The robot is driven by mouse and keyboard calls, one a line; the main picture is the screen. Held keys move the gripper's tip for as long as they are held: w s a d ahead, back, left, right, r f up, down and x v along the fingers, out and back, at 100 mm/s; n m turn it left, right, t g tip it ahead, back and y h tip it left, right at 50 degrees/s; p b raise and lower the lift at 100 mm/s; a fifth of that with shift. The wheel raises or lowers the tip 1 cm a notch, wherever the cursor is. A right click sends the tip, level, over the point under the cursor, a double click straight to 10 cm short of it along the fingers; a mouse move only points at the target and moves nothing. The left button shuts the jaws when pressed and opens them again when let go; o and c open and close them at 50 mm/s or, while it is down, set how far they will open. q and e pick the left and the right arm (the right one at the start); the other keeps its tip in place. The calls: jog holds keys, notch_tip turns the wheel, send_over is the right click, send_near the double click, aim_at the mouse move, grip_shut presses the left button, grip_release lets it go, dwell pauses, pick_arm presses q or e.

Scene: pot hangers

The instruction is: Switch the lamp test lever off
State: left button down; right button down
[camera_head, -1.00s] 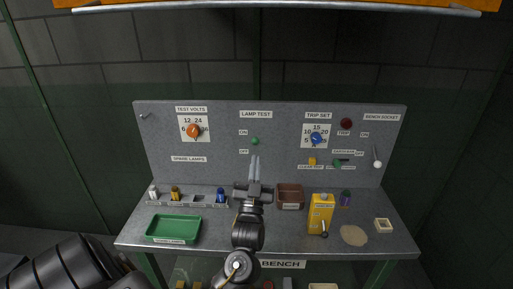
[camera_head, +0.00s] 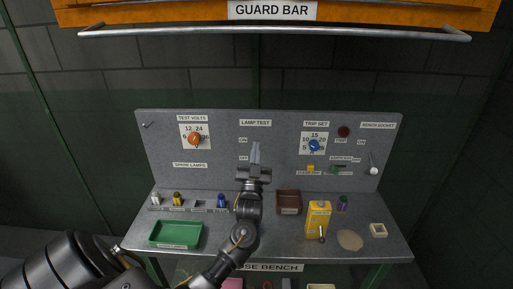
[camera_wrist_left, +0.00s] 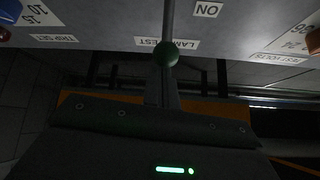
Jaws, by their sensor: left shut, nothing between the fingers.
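The lamp test lever shows in the left wrist view as a round green knob (camera_wrist_left: 166,54) by the upside-down LAMP TEST label (camera_wrist_left: 166,43) and ON label (camera_wrist_left: 207,10). In the head view the knob is hidden behind my left gripper (camera_head: 255,152), which is shut and empty. Its fingers point up at the panel, just below the LAMP TEST label (camera_head: 255,123). In the wrist view the knob lines up with the narrow grey fingers. I cannot tell whether they touch it or which way the lever is set. My right gripper is not in view.
The grey panel (camera_head: 220,150) carries an orange dial (camera_head: 194,138) at left and a blue dial (camera_head: 314,146) at right. A green tray (camera_head: 175,234), a brown bin (camera_head: 289,202) and a yellow carton (camera_head: 318,219) stand on the bench. A guard bar (camera_head: 275,33) crosses above.

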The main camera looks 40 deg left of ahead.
pick_arm(q)
jog(key=shift+f, duration=0.15)
jog(key=f+b, duration=0.2)
jog(key=f, duration=0.1)
jog(key=s+f+b, duration=0.1)
jog(key=shift+d+f, duration=0.2)
jog(key=shift+d, duration=0.2)
jog(key=s+d+r+b, duration=0.1)
jog(key=s+d+r, duration=0.7)
jog(key=s+r, duration=0.3)
jog(key=shift+d+r+b, duration=0.15)
jog(key=shift+r+b, duration=0.25)
jog(key=shift+r, duration=0.5)
